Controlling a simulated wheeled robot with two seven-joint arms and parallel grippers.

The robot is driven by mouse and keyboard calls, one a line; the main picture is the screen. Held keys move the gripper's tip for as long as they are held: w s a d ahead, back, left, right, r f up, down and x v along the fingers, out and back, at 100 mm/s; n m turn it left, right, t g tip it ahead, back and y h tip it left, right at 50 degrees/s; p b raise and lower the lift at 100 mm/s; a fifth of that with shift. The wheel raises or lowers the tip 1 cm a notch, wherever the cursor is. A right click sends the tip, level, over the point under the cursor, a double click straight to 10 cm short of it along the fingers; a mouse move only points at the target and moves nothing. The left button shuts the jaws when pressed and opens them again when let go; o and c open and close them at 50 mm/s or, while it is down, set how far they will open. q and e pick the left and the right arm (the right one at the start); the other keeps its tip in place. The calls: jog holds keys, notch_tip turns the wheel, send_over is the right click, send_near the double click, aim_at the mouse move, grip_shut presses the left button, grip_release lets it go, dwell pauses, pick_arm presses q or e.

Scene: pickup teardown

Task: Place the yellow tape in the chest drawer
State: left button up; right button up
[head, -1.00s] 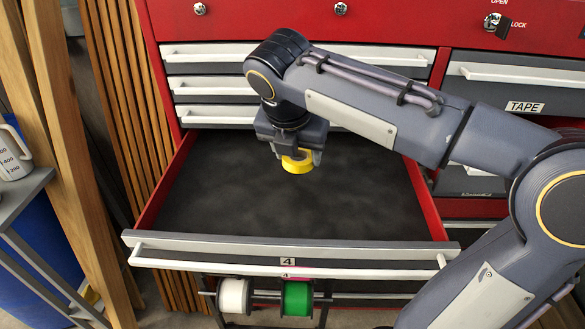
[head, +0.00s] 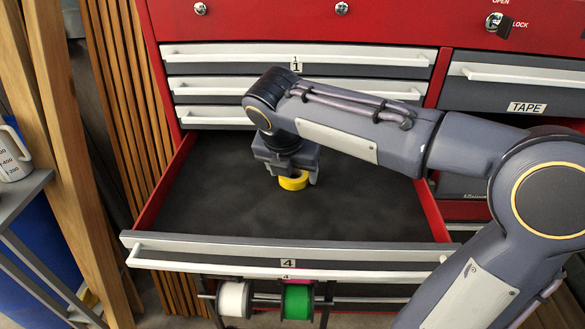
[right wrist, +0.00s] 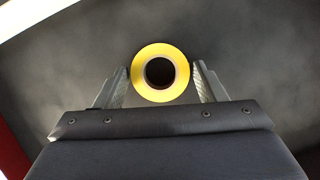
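The yellow tape (head: 293,182) is a small ring, lying flat between the fingers of my right gripper (head: 294,180). It also shows in the right wrist view (right wrist: 140,73), with one finger close against each side, and the gripper looks shut on it. Gripper and tape are inside the open chest drawer (head: 230,205), labelled 4, low over its dark floor. I cannot tell whether the tape touches the floor. My left gripper is not in view.
The red tool chest (head: 260,20) has shut drawers (head: 300,57) above and a shut drawer labelled TAPE (head: 510,73) at right. White (head: 233,298) and green (head: 297,300) spools hang below the open drawer. Wooden slats (head: 125,100) stand at left. The drawer floor is otherwise empty.

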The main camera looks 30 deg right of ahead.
jog(key=shift+o, duration=0.8)
jog(key=shift+r, duration=0.25)
jog(key=p+v, duration=0.2)
jog(key=v, duration=1)
jog(key=shift+f, duration=0.1)
